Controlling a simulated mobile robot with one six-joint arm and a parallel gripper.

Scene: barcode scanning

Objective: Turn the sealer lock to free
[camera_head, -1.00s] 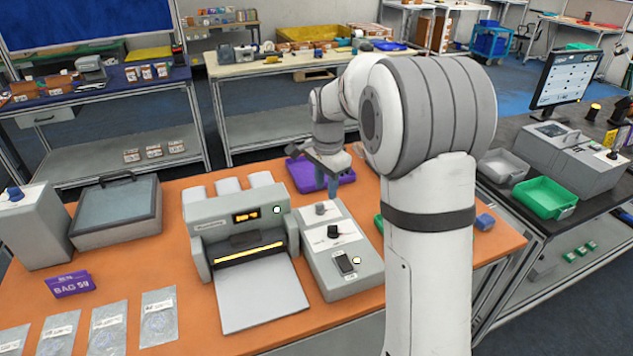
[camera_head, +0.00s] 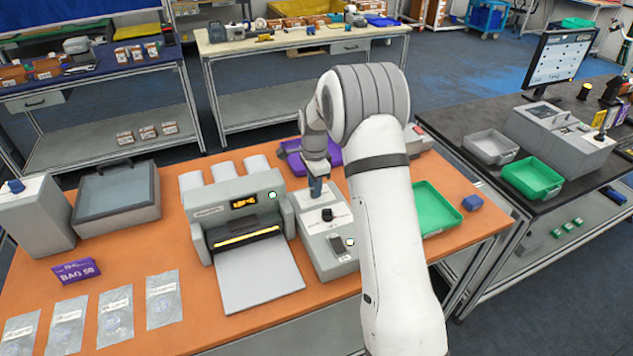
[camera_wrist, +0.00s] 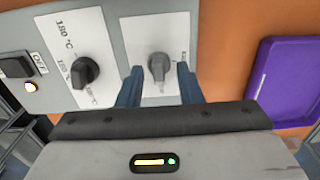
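The sealer (camera_head: 240,205) is a grey machine with a lit display and a control box (camera_head: 338,262) on its right. On the box, the wrist view shows a small grey knob (camera_wrist: 158,66) on a white label, which looks like the lock. The label's words are too small to read. My gripper (camera_wrist: 160,80) is open, with one blue finger on each side of this knob; I cannot tell whether they touch it. In the head view my gripper (camera_head: 316,187) is over the box's far end and hides the grey knob.
A black temperature dial (camera_wrist: 85,70) sits beside the grey knob, with a black switch (camera_wrist: 17,67) beyond it. A purple tray (camera_wrist: 285,85) lies right of the box in the wrist view. A green tray (camera_head: 436,208) is right of my arm.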

